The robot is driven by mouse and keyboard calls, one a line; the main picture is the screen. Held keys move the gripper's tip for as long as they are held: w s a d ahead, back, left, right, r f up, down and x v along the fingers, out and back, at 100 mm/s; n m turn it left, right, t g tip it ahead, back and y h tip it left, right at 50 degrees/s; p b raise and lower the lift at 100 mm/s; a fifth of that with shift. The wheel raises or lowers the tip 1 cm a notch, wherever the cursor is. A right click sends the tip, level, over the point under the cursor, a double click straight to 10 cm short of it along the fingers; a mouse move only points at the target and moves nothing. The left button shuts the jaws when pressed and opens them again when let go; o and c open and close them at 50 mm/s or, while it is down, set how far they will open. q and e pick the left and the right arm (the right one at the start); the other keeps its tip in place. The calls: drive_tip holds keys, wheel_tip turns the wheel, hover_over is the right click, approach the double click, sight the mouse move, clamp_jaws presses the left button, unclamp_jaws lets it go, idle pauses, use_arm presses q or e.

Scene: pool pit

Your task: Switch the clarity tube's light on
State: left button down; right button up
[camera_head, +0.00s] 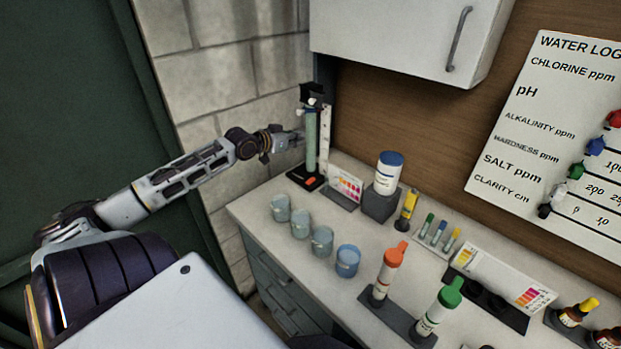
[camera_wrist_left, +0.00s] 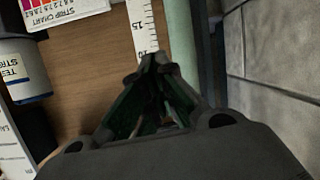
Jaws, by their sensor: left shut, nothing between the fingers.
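The clarity tube (camera_head: 311,140) is a tall greenish cylinder upright on a black base (camera_head: 294,177) at the counter's back left corner. A white ruler (camera_head: 326,135) stands beside it. An orange switch (camera_head: 310,181) sits on the base. My left gripper (camera_head: 298,138) is shut and empty, at mid-height on the tube's left side; whether it touches the tube I cannot tell. In the left wrist view, the shut fingertips (camera_wrist_left: 162,62) lie in front of the tube (camera_wrist_left: 182,35) and the ruler (camera_wrist_left: 141,28). My right gripper is not in view.
A strip chart (camera_head: 345,187) and a blue-capped bottle (camera_head: 388,172) stand right of the tube. Several beakers (camera_head: 322,241) line the counter's front left edge. A wall cabinet (camera_head: 400,35) hangs above. A block wall (camera_head: 230,80) is close on the left.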

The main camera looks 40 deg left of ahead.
use_arm(q)
drive_tip(key=s+d+f+m+g+b, duration=0.1)
drive_tip(key=s+f+g+b, duration=0.2)
drive_tip(key=f, duration=0.3)
drive_tip(key=shift+s+d+m+g+b, duration=0.15)
drive_tip(key=shift+s+m+g+b, duration=0.15)
drive_tip(key=shift+s+b, duration=0.2)
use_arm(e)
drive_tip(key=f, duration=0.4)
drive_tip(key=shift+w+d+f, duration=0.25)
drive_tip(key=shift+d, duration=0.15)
use_arm(q)
drive_tip(key=shift+w+f, duration=0.15)
drive_tip(key=shift+f, duration=0.05)
hover_over(310, 180)
drive_tip(key=shift+s+d+f+p, duration=0.1)
drive_tip(key=shift+s+f+p, duration=0.05)
drive_tip(key=shift+f, duration=1.3)
drive_tip(key=shift+s+f+p, duration=0.1)
drive_tip(key=shift+f+p, duration=0.05)
drive_tip(key=shift+f, duration=1.3)
drive_tip(key=shift+w+f, duration=0.15)
drive_tip(key=shift+f, duration=0.85)
drive_tip(key=shift+w+f, duration=0.1)
drive_tip(key=shift+f, duration=0.9)
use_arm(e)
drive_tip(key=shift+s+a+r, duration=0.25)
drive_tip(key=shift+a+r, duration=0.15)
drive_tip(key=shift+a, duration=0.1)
